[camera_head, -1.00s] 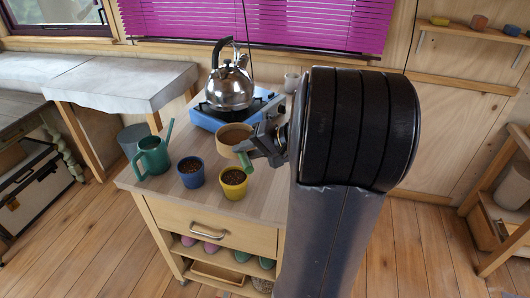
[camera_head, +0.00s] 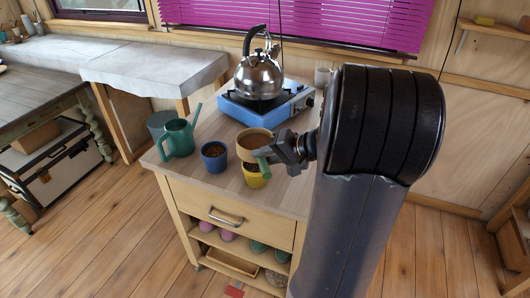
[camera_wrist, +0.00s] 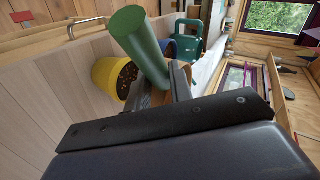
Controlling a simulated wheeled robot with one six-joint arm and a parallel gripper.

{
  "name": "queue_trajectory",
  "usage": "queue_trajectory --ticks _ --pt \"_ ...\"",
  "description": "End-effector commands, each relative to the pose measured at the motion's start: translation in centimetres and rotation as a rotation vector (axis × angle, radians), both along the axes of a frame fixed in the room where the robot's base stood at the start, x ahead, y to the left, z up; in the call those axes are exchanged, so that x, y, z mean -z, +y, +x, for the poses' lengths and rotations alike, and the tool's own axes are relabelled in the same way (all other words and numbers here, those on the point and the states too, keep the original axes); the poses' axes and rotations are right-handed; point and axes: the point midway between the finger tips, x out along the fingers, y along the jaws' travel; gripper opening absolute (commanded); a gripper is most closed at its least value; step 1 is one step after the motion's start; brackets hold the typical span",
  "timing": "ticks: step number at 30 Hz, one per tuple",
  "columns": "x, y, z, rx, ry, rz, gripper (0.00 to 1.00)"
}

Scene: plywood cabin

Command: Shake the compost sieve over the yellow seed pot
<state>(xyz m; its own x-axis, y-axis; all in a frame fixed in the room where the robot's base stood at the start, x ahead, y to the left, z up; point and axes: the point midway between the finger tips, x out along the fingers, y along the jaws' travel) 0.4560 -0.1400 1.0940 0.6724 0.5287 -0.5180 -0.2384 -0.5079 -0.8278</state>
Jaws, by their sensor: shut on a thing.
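The compost sieve (camera_head: 254,135), a round tan bowl shape with a green handle, is held over the back part of the yellow seed pot (camera_head: 256,181). The sieve hides part of the pot's rim, and dark soil shows in the pot. I cannot tell how big the gap between them is. My gripper (camera_head: 271,152) is shut on the sieve's green handle, to the right of the pot. In the wrist view the green handle (camera_wrist: 139,43) stands out large in front, with the soil-filled yellow pot (camera_wrist: 104,76) beside it.
A blue pot (camera_head: 214,163) of soil and a green watering can (camera_head: 180,139) stand left of the yellow pot. A kettle (camera_head: 259,77) sits on a blue stove (camera_head: 247,113) behind. The cart top's front left (camera_head: 180,169) is clear.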

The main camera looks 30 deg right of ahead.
Motion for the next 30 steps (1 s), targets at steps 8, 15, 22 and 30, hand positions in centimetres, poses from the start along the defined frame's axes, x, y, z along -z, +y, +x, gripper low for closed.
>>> queue_trajectory --ticks 8,15,22,30 --pt "0.4 0.0 0.0 0.001 -0.001 0.0 0.0" --pt "0.5 0.4 0.0 0.0 -0.002 -0.002 0.0" --pt "0.5 2.0 0.0 -0.001 -0.001 0.0 0.0" --pt "0.6 0.0 0.0 0.002 -0.002 -0.001 0.0"
